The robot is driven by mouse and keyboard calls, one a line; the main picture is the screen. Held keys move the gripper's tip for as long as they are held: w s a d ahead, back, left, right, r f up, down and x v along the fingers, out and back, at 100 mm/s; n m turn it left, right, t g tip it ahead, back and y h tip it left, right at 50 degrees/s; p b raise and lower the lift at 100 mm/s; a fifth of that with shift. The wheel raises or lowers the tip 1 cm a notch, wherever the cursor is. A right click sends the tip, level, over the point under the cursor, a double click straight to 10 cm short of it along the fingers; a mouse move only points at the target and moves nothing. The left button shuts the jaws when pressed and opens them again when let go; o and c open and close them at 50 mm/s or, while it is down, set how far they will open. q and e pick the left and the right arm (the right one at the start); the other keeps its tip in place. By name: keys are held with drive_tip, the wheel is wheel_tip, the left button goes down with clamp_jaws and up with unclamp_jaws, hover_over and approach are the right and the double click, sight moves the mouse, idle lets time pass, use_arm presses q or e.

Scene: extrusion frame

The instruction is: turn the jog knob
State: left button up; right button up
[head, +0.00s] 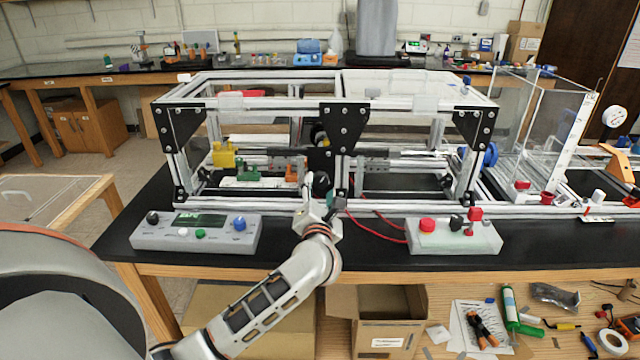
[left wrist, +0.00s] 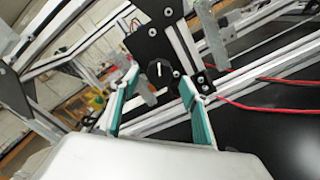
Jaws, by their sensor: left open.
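A round black knob with a white pointer line, which I take as the jog knob (head: 321,182), is on the front of the extrusion frame, low at its middle. My left gripper (head: 320,199) is open and empty in front of the frame, close to the knob. Its teal-padded fingers (left wrist: 158,82) stand on either side of the knob in the picture; whether they touch it I cannot tell. My right gripper is not in view.
A grey control box (head: 196,247) with a display and several knobs sits left on the black bench. A pale box (head: 455,252) with red buttons sits right. Red cables (head: 385,222) run beside the gripper. Frame posts and black corner plates (head: 345,116) surround the knob.

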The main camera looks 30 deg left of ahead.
use_arm(q)
drive_tip(key=v, duration=0.8)
drive_tip(key=s+d+m+t+h, duration=0.4)
drive_tip(key=d+m+t, duration=0.2)
drive_tip(key=m, duration=0.7)
drive_tip(key=s+d+f+m+g+h, duration=0.1)
drive_tip(key=s+d+f+m+h, duration=0.2)
drive_tip(key=d+f+m+h, duration=0.25)
drive_tip(key=s+d+f+m+g+h, duration=0.2)
drive_tip(key=s+d+f+m+h, duration=0.15)
drive_tip(key=f+m, duration=0.4)
drive_tip(key=s+f+m+g+y, duration=0.1)
drive_tip(key=s+f+m+g, duration=0.3)
drive_tip(key=f, duration=0.6)
drive_tip(key=s+f+m+g, duration=0.4)
drive_tip(key=s+f+m, duration=0.3)
drive_tip(key=s+f, duration=0.2)
wheel_tip(320, 180, down, 2)
drive_tip(key=shift+s+a+f+m+y, duration=0.1)
drive_tip(key=shift+s+a+m+y, duration=0.3)
